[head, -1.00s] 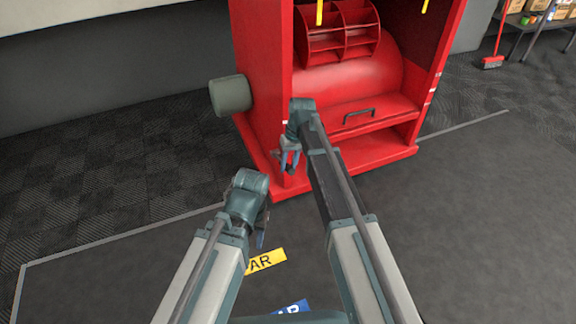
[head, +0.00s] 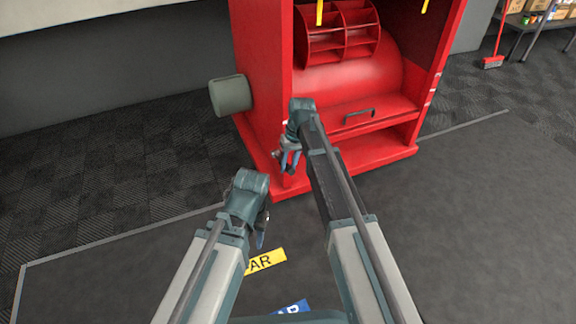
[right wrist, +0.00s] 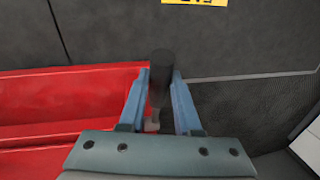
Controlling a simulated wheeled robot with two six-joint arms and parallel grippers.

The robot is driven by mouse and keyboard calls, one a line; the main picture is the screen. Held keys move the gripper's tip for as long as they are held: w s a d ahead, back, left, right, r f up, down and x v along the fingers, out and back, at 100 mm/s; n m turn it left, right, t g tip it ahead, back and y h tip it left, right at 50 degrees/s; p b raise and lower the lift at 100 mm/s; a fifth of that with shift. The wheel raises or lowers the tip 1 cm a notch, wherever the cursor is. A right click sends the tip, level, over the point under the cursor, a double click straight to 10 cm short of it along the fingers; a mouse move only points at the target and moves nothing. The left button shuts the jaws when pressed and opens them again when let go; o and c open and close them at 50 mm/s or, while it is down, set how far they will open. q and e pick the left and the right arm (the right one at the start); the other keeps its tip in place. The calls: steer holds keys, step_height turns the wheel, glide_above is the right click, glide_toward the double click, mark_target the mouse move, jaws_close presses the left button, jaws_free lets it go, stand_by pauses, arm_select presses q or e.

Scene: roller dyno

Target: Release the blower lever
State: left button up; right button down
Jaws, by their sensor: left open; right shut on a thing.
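The blower (head: 345,75) is a big red housing with a red fan wheel, straight ahead in the head view. My right gripper (head: 286,161) is low at its front left corner. In the right wrist view, the blue fingers of my right gripper (right wrist: 160,98) are shut on a dark, round lever grip (right wrist: 162,68), which stands up between them. A small grey piece shows below the grip; the rest of the lever is hidden. The lever cannot be made out in the head view. My left gripper (head: 262,228) is open and empty, above the floor, left of my right arm.
A grey-green cylinder (head: 231,95) sticks out from the blower's left side. A black handle (head: 358,117) is on its front ledge. A yellow floor label (head: 264,261) and a blue one (head: 292,307) lie near me. The dark floor at right is clear.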

steer(key=shift+s+a, duration=0.1)
steer(key=shift+a, duration=0.15)
steer(key=shift+w+a+r+g+p, duration=0.15)
steer(key=shift+w+r+g+p, duration=0.25)
steer(key=shift+r+p, duration=0.25)
steer(key=shift+w+r+g, duration=0.1)
steer(key=shift+r+g, duration=0.15)
steer(key=shift+g, duration=0.05)
steer(key=c, duration=0.6)
jaws_free()
